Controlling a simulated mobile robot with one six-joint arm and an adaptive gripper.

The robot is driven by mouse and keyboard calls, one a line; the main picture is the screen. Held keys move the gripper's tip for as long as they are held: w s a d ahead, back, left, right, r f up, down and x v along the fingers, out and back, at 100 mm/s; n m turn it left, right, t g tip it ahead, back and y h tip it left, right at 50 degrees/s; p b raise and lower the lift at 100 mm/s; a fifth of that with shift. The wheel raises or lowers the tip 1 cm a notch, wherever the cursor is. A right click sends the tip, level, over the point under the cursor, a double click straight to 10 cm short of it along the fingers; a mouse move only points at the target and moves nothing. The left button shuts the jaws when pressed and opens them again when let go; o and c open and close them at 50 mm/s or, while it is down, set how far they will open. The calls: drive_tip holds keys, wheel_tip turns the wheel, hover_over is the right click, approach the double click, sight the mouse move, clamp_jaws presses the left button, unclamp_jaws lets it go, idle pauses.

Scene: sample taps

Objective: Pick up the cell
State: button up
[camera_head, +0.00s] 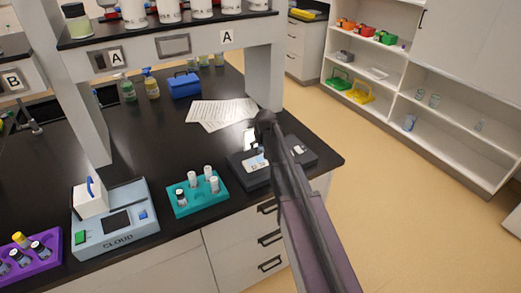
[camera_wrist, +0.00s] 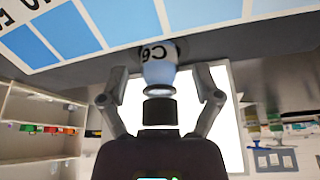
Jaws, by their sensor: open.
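The cell (camera_wrist: 158,70) shows in the wrist view as a small light-blue and white vessel with a dark printed mark. My gripper (camera_wrist: 160,82) is open, with one finger on each side of the cell. Gaps show between the fingers and the cell. A dark meter (camera_head: 250,181) with a lit display stands near the bench's right end in the head view, right by the end of my arm. A panel with blue blocks (camera_wrist: 125,22) fills the top of the wrist view. My arm hides part of the meter area in the head view.
A teal rack (camera_head: 183,207) with several vials stands left of the meter, and a blue-grey instrument (camera_head: 118,235) farther left. Paper sheets (camera_head: 222,111) lie behind. A shelf post (camera_head: 264,75) rises close behind my arm. Open floor lies to the right.

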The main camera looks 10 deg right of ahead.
drive_tip(key=shift+c, duration=0.2)
drive_tip(key=c, duration=1)
drive_tip(key=shift+r, duration=0.2)
drive_tip(key=shift+c, duration=0.2)
wheel_tip(320, 180, up, 18)
drive_tip(key=p, duration=1.8)
drive_tip(key=shift+f, duration=0.2)
